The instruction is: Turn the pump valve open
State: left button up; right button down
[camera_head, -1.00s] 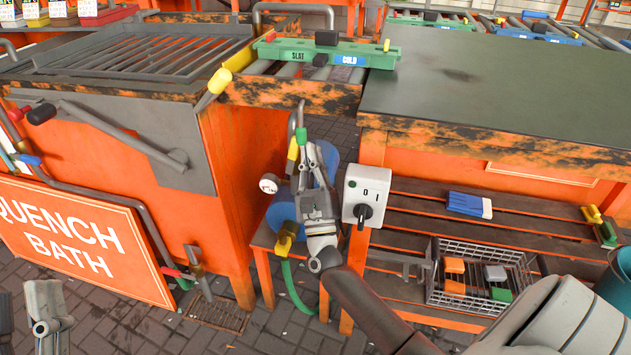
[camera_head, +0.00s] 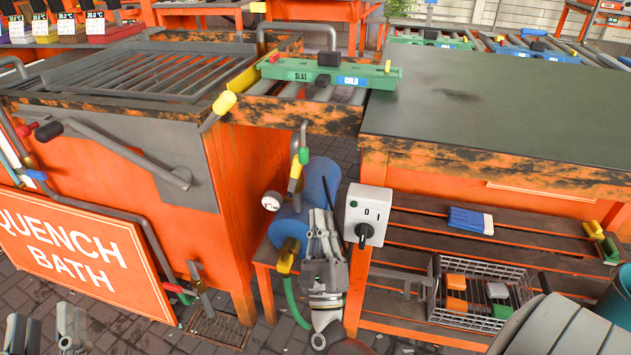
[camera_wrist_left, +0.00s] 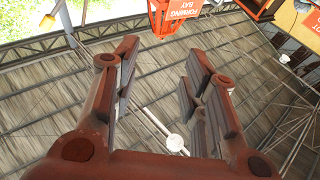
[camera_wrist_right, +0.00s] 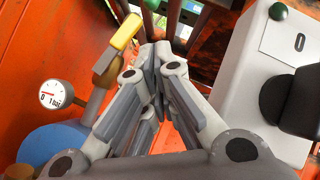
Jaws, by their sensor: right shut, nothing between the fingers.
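The blue pump (camera_head: 321,178) stands between the orange quench bath and the bench. A pipe with a yellow valve handle (camera_head: 296,170) rises beside it; the handle stands nearly upright, tilted slightly. It also shows in the right wrist view (camera_wrist_right: 118,45).
A white switch box (camera_head: 367,205) with a black knob stands close right of my right gripper. A round gauge (camera_wrist_right: 55,95) is left of it. The quench bath's orange wall (camera_head: 235,200) bounds the left side. A wire basket (camera_head: 465,325) sits on the bench's lower shelf.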

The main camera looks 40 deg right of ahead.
aim_at(295, 175)
pick_arm(q)
notch_tip(295, 175, down, 14)
jog(key=s+a+g+y+p, duration=0.2)
jog(key=a+g+y+p, duration=0.1)
jog(key=g, duration=0.6)
jog(key=s+a+f+g+y+p, duration=0.1)
jog(key=s+a+f+g+p, duration=0.1)
jog(key=s+f+g, duration=0.35)
jog(key=s+a+f+g+y+p, duration=0.1)
jog(key=s+a+f+g, duration=0.15)
jog(key=s, duration=0.65)
pick_arm(e)
notch_tip(295, 175, up, 4)
jog(key=a+r+n+g+y, duration=0.1)
jog(key=a+n+g+y, duration=0.1)
jog(key=n+g, duration=0.4)
pick_arm(q)
jog(key=w+d+r+t+b, duration=0.1)
jog(key=w+d+t, duration=0.1)
jog(key=w, duration=0.4)
jog(key=shift+w+r+n+t+h, duration=0.3)
jog(key=shift+w+t+h, duration=0.1)
jog(key=shift+t, duration=0.1)
pick_arm(e)
jog(key=f+x, duration=0.1)
jog(key=x, duration=0.8)
jog(key=shift+w, duration=0.3)
